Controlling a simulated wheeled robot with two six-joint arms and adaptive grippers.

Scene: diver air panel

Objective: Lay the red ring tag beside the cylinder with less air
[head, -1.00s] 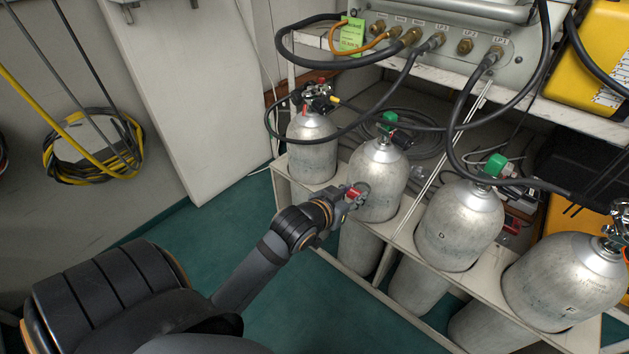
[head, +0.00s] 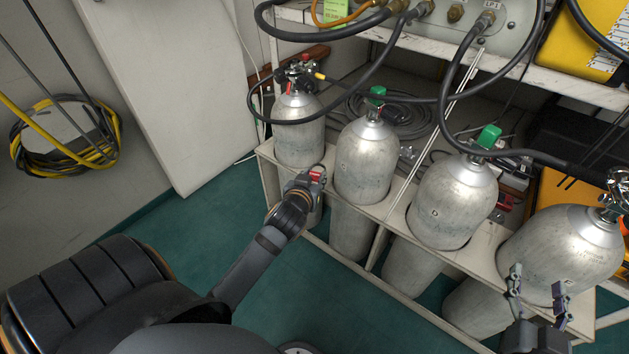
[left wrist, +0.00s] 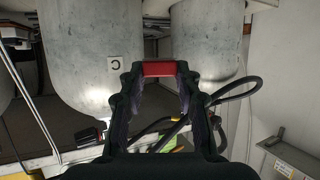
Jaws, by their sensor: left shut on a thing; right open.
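My left gripper (head: 309,180) is shut on the red ring tag (head: 316,173), in front of the rack near the leftmost cylinder (head: 300,135). In the left wrist view the tag shows as a red bar (left wrist: 159,69) between the fingertips. There, a cylinder marked C (left wrist: 82,50) is behind it to the left and another cylinder (left wrist: 208,40) to the right. In the head view a second cylinder (head: 364,160), one marked D (head: 455,205) and one marked F (head: 568,250) follow rightward. My right gripper (head: 538,290) is open and empty before cylinder F. I can read no air level.
The cylinders stand in a pale rack (head: 268,170). Black hoses (head: 443,100) loop above them from the panel (head: 510,30). Coiled cable (head: 60,150) hangs on the left wall. The green floor (head: 270,310) before the rack has free room.

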